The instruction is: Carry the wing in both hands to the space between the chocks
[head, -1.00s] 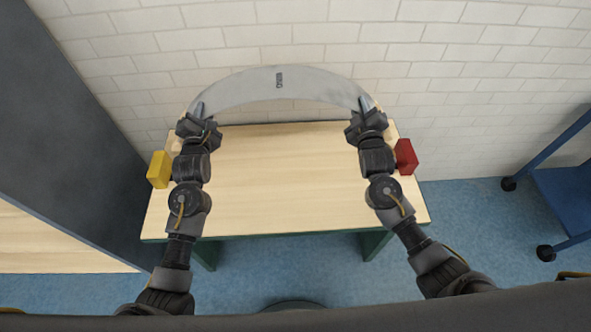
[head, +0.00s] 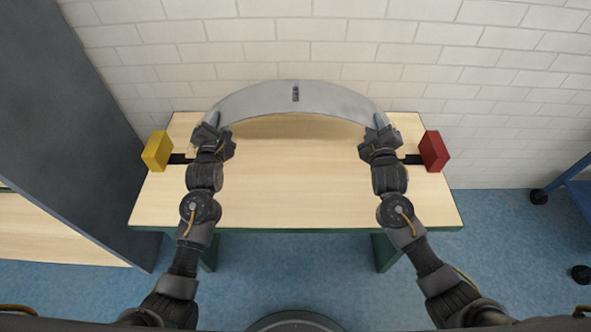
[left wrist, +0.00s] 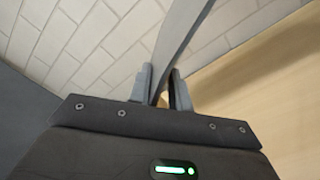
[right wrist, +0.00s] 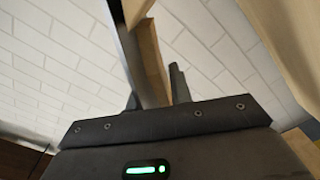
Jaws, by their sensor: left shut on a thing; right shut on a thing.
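The wing (head: 295,97) is a grey arched panel with a small dark marking at its middle. It spans between my two grippers over the back of the wooden table, in front of the brick wall. My left gripper (head: 212,128) is shut on its left end, and my right gripper (head: 377,130) on its right end. The wing also shows between the fingers in the left wrist view (left wrist: 180,42). The yellow chock (head: 157,151) is outside my left gripper and the red chock (head: 434,151) outside my right one. The wing's height above the table is hard to tell.
The table top (head: 290,190) is bare between my arms. A dark grey panel (head: 60,120) stands close at the left. A blue wheeled cart (head: 578,195) is at the right edge. Short black bars (head: 413,159) run inward from the chocks, partly hidden by my arms.

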